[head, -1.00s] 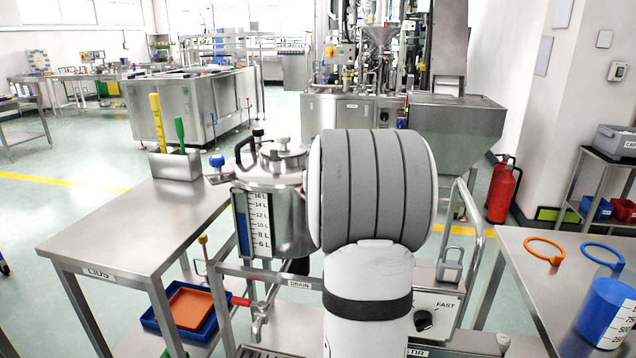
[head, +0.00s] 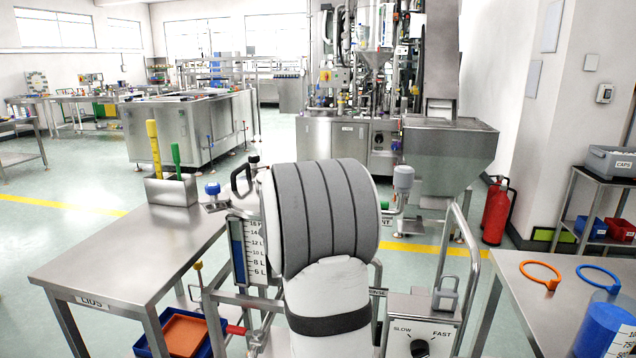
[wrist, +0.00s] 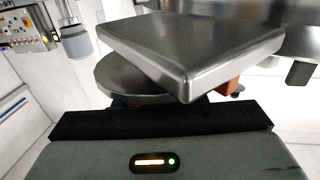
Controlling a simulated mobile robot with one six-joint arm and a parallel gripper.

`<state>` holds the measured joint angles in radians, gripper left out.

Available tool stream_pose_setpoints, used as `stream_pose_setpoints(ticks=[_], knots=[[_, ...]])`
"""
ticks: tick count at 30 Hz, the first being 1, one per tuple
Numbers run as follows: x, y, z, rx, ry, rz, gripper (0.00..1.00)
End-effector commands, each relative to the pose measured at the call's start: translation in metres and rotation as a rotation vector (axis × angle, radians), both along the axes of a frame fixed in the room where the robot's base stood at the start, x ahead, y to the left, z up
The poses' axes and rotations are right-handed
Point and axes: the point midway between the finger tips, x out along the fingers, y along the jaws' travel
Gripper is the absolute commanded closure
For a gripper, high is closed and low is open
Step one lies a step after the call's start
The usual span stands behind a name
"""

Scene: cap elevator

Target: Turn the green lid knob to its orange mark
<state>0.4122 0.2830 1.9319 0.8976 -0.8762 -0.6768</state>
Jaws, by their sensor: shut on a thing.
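My gripper (wrist: 160,120) shows in the wrist view as a grey body with a black edge. It is shut, most likely on the green lid knob, but the jaws' inner faces and the held thing are hidden. A bright steel block (wrist: 190,45) and a round steel disc (wrist: 125,75) sit just beyond it. A small orange-brown part (wrist: 229,86) shows under the block; I cannot tell whether it is the mark. In the head view my arm hides the gripper and most of the vessel. A green bit shows right of the arm, above a partly hidden label (head: 385,221).
The steel lids table (head: 120,255) stands at left with a holder (head: 171,190) of yellow and green tools. A grey cylinder (head: 403,178) stands right of my arm. The stir dial (head: 420,347) is at lower right. Orange (head: 541,275) and blue rings lie on the right table.

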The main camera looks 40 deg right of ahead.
Motion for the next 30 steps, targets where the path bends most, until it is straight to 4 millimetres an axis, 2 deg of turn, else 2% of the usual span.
stream_pose_setpoints(ticks=[1, 18, 30], knots=[[0.002, 0.002, 0.008, 0.003, 0.005, -0.042, 0.86], [-0.008, -0.001, 0.005, -0.002, 0.002, -0.569, 0.86], [-0.012, -0.001, 0.003, -0.002, -0.002, -0.796, 0.86]])
